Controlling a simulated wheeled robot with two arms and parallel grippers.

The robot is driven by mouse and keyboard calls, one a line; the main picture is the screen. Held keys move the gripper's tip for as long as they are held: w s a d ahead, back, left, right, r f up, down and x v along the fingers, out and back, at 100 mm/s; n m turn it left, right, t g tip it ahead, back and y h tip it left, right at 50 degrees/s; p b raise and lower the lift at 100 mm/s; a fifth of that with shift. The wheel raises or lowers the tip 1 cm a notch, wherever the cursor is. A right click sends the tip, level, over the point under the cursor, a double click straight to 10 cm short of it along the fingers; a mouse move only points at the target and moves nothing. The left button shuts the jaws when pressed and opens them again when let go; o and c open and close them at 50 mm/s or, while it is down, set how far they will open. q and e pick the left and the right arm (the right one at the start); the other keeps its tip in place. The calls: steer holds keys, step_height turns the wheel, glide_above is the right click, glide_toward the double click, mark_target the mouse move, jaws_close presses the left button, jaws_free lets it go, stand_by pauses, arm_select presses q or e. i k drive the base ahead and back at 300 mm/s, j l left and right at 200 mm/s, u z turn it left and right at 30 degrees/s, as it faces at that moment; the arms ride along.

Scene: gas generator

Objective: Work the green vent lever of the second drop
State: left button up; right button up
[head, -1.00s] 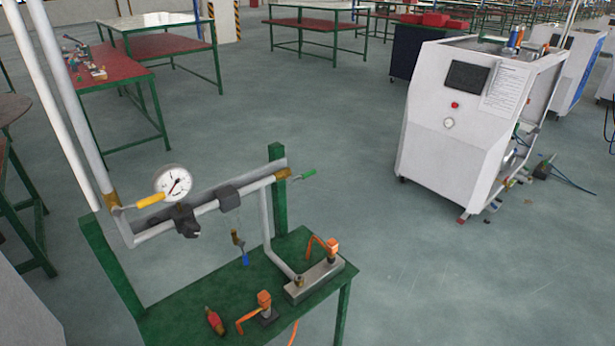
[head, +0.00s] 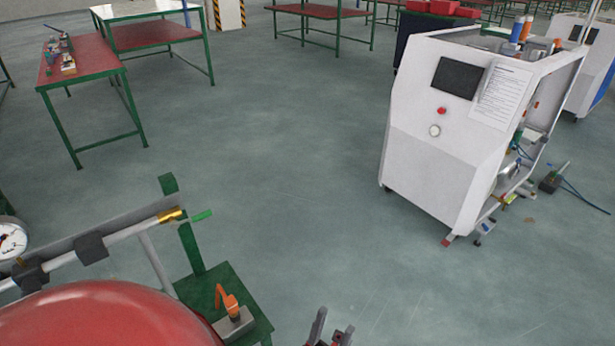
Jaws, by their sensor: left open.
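The green lever (head: 201,215) sticks out to the right from a brass valve (head: 171,215) at the end of the grey pipe (head: 130,232). The pipe runs along the green-framed bench at lower left. My left gripper (head: 330,332) shows only its dark fingertips at the bottom edge. It is open, with nothing seen between the tips. It is to the right of and below the lever in the picture, well apart from it. My right gripper is not in view.
An orange-handled valve (head: 229,301) stands on the bench's right corner. A pressure gauge (head: 10,240) shows at the left edge. A white cabinet machine (head: 435,155) stands at right. Red-topped tables (head: 85,75) are at the back left. The middle floor is clear.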

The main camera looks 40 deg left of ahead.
mark_target(174, 225)
steer(key=i+l+z, duration=0.1)
steer(key=i+z, duration=0.3)
steer(key=i, duration=0.75)
steer(key=i+u, duration=0.45)
steer(key=i+l+u, duration=0.15)
steer(key=i+u, duration=0.15)
steer(key=u, duration=0.15)
steer(key=i+u, duration=0.15)
steer(key=u, duration=0.3)
steer(key=i+u, duration=0.1)
steer(key=u, duration=0.4)
steer(key=i+l+u, duration=0.1)
steer(key=u, duration=0.35)
steer(key=i+l+u, duration=0.1)
steer(key=u, duration=0.35)
steer(key=l+u, duration=0.25)
steer(key=u, duration=0.25)
steer(key=i+l+u, duration=0.2)
steer(key=u, duration=0.3)
steer(key=i+l+u, duration=0.1)
steer(key=l+u, duration=0.7)
steer(key=u, duration=0.2)
steer(key=l+u, duration=0.45)
steer(key=i+j, duration=0.05)
